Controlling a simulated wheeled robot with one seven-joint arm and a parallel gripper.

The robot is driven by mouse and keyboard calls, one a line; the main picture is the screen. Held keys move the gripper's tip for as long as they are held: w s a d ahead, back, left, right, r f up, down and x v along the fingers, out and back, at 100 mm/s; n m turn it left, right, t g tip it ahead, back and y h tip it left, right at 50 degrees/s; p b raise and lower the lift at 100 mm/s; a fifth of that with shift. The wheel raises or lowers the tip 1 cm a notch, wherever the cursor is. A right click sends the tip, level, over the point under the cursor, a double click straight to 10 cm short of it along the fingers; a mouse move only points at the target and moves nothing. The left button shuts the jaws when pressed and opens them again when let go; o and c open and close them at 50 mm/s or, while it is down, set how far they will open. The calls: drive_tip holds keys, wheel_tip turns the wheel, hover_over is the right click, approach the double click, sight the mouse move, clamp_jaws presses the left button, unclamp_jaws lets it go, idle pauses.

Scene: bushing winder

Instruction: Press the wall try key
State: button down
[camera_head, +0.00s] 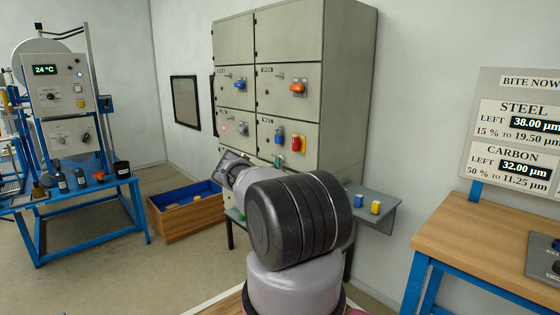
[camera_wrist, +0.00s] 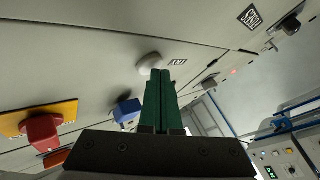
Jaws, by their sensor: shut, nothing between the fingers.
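In the wrist view, a pale rounded key (camera_wrist: 149,62) sticks out of the grey cabinet face, beside a small label (camera_wrist: 177,62) that appears to read TRY. My gripper (camera_wrist: 164,71) has its two green fingers together with nothing between them. Their tips overlap the lower right edge of the key in the picture; I cannot tell whether they touch it. In the head view my arm reaches to the lower front of the grey cabinet (camera_head: 288,60), and the key cannot be made out there.
A red handle on a yellow plate (camera_wrist: 40,131) and a blue knob (camera_wrist: 127,112) stick out near my fingers. In the head view, a wooden bin (camera_head: 185,222) stands left of the cabinet, a grey shelf (camera_head: 372,218) juts out right, and a wooden table (camera_head: 480,250) is nearer.

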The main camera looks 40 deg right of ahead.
drive_tip(key=shift+a, duration=0.1)
drive_tip(key=shift+s+a, duration=0.1)
drive_tip(key=shift+a, duration=0.6)
drive_tip(key=shift+s+a, duration=0.2)
drive_tip(key=shift+a, duration=2.3)
drive_tip(key=shift+r, duration=0.1)
